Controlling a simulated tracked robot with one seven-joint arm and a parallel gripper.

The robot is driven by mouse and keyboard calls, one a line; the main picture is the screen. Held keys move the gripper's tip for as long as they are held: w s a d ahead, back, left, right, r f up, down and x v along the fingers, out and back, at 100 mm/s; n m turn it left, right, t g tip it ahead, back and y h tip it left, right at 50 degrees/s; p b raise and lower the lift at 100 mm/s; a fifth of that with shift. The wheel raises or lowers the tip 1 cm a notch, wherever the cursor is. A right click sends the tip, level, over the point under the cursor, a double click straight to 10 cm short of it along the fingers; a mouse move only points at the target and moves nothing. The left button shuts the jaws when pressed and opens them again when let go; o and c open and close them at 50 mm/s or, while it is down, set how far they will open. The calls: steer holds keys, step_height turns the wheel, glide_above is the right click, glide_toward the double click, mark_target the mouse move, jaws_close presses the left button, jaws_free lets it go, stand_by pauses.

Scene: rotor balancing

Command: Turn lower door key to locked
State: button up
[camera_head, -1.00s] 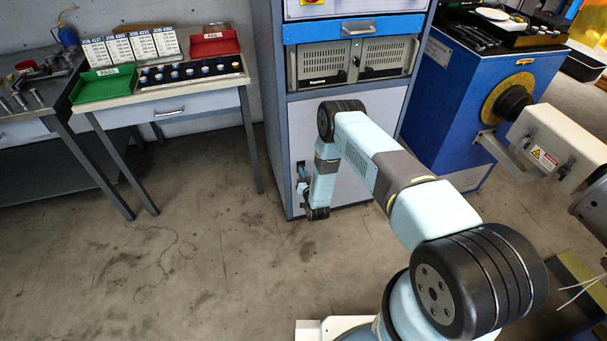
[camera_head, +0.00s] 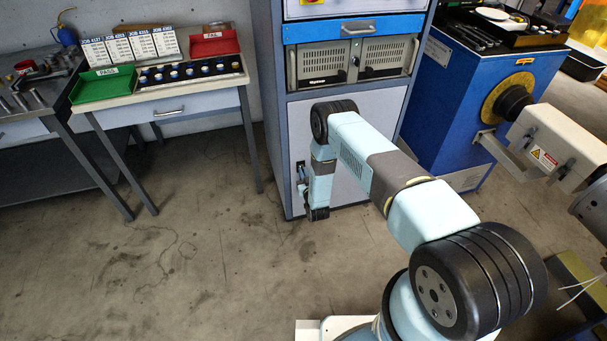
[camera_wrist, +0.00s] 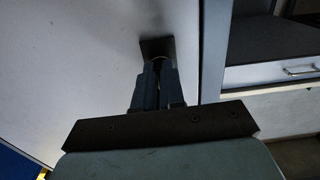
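The lower door (camera_head: 340,150) of the grey cabinet is closed, and it fills the left of the wrist view as a pale panel (camera_wrist: 70,60). A dark square lock plate (camera_wrist: 157,46) sits on it near the door's edge. My gripper (camera_wrist: 159,66) is at this plate, its two fingers close together. They appear shut on the lower door key, of which only a small rounded bit shows between the fingertips; the rest is hidden. The key's angle cannot be read. In the head view my gripper (camera_head: 302,178) is small beside the door's left edge, partly covered by my wrist.
A rack unit with two grilled panels (camera_head: 385,55) and a blue drawer (camera_head: 355,28) are above the door. A bench with a green tray (camera_head: 105,87) and a red tray (camera_head: 214,45) stands left. A blue machine (camera_head: 450,100) stands right. The floor (camera_head: 200,240) between is clear.

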steer(key=o, duration=0.4)
steer(key=shift+r, duration=0.1)
steer(key=v, duration=1.3)
steer(key=shift+s, duration=0.35)
steer(key=shift+d, duration=0.1)
